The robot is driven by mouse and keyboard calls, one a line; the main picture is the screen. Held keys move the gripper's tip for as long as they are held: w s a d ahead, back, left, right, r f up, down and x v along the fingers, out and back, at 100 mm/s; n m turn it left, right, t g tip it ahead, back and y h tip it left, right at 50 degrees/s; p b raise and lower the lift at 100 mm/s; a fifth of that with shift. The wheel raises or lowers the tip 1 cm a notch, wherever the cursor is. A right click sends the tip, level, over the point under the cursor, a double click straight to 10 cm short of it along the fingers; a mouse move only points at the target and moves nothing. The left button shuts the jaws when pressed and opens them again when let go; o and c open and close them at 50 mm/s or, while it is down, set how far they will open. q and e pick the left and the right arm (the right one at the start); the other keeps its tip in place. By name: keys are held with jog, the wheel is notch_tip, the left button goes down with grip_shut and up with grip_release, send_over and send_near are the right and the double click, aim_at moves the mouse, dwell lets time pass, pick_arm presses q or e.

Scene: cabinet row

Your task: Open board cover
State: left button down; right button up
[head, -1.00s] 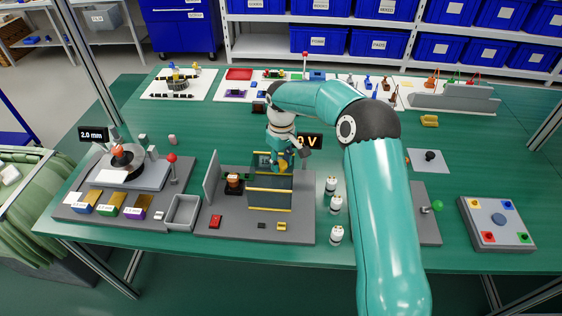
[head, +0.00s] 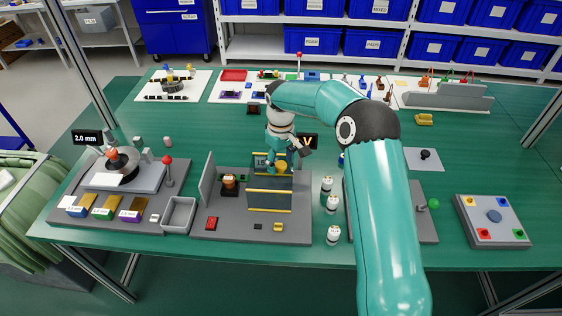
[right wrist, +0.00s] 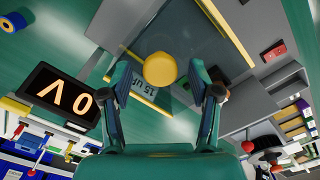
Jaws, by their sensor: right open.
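The board cover (head: 270,198) is a dark, see-through box with yellow edge strips, upright on the grey base plate (head: 220,229). It has a round yellow knob on top, which shows in the right wrist view (right wrist: 160,70). My right gripper (head: 282,165) is over the cover, pointing down. Its fingers are open, and in the right wrist view the knob appears between the two fingertips (right wrist: 160,76). Contact with the knob cannot be made out. What lies inside the cover is mostly hidden. My left gripper is not in view.
A grey upright panel (head: 207,180) and a red switch (head: 212,223) are left of the cover. Several white cylinders (head: 331,204) stand close on its right. A voltage display (right wrist: 60,95) is behind it. A grey tray (head: 179,214) is further left.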

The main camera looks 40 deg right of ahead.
notch_tip(320, 180, up, 12)
jog(key=shift+f, duration=0.15)
dwell(0.7)
